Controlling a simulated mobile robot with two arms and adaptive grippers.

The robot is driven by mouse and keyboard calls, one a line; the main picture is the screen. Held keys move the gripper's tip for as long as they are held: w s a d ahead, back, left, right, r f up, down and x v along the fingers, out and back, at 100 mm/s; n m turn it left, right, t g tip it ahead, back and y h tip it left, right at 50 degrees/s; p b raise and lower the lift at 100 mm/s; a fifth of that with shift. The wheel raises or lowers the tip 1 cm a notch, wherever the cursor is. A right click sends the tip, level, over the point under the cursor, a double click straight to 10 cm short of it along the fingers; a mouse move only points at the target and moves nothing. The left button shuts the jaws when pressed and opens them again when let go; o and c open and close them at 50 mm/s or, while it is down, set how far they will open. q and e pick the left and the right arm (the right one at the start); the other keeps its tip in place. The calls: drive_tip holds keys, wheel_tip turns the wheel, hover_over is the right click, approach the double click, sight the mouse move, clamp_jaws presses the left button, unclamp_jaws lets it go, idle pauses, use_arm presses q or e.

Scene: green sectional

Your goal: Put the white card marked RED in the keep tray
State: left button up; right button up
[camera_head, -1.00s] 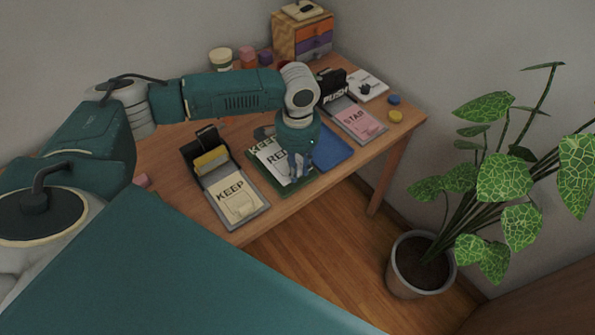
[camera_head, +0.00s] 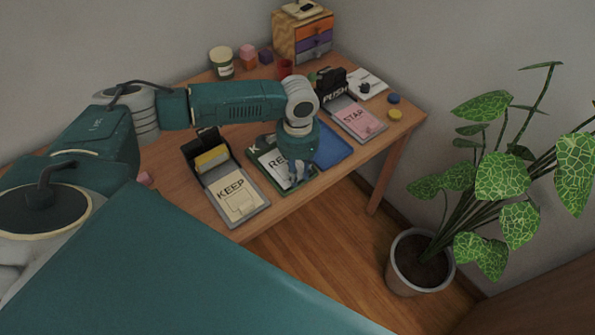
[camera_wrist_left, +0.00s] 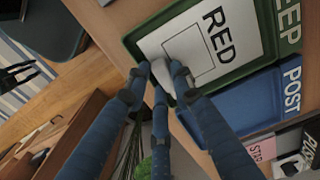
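The white card marked RED (camera_head: 272,161) is in the green keep tray (camera_head: 281,190), between the stamping holder and a blue tray. In the left wrist view the card (camera_wrist_left: 222,62) appears flat inside the green tray (camera_wrist_left: 134,47), within its rim and squared to it. A pale tab rises from the card's outlined box. My left gripper (camera_head: 297,181) is over the card's near part; in the left wrist view its blue fingers (camera_wrist_left: 161,72) close in around the tab. The fingers partly hide the tab and the card's near side.
The blue tray labelled POST (camera_wrist_left: 245,107) lies beside the green one. A stamp holder with a KEEP card (camera_head: 231,188) is at left, another with a pink card (camera_head: 357,117) at right. Drawers (camera_head: 303,38) stand behind. A potted plant (camera_head: 420,260) is on the floor.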

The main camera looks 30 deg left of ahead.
use_arm(q)
drive_tip(key=shift+o, duration=0.9)
drive_tip(key=shift+s+f, duration=0.15)
drive_tip(key=shift+f, duration=0.15)
drive_tip(key=shift+r+b, duration=0.35)
drive_tip(key=shift+r, duration=0.15)
wheel_tip(320, 180, up, 12)
drive_tip(key=shift+r+b, duration=0.25)
drive_tip(key=shift+b, duration=0.1)
drive_tip(key=shift+d, duration=0.1)
